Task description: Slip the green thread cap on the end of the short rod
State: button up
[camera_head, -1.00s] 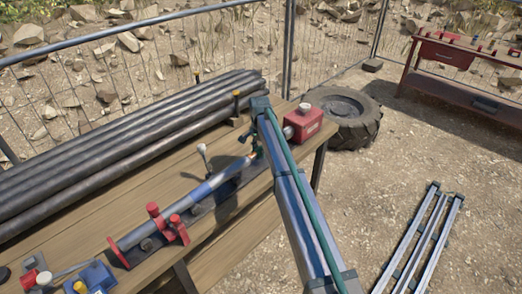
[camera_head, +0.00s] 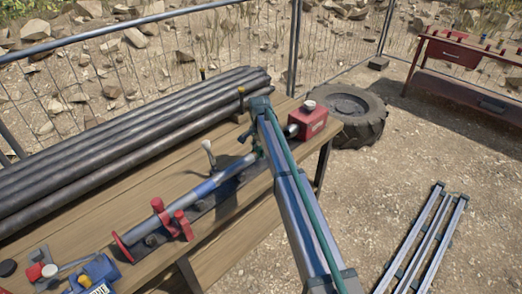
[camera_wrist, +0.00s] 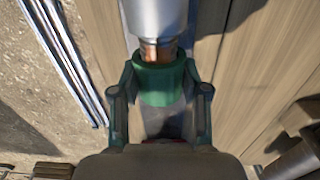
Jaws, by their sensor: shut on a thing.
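The short rod (camera_head: 205,188) is grey and blue and lies along the bench in a red clamp (camera_head: 170,220). Its near end (camera_wrist: 152,18) shows in the wrist view, with a copper-coloured threaded part (camera_wrist: 157,52). The green thread cap (camera_wrist: 160,88) is between the fingers of my gripper (camera_wrist: 160,92), which is shut on it. The cap is in line with the rod, at the lower end of the copper thread. Whether the thread has entered the cap, and how deep, I cannot tell. In the head view, my arm hides most of the cap.
A red box with a white knob (camera_head: 308,121) stands at the bench's right end, close beside my gripper. A grey lever (camera_head: 208,153) stands up behind the rod. Long dark pipes (camera_head: 120,140) lie along the bench's back. A tire (camera_head: 365,120) is beyond the bench.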

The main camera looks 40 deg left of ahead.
jog(key=shift+s, duration=0.35)
jog(key=o, duration=1)
jog(key=shift+r, duration=0.1)
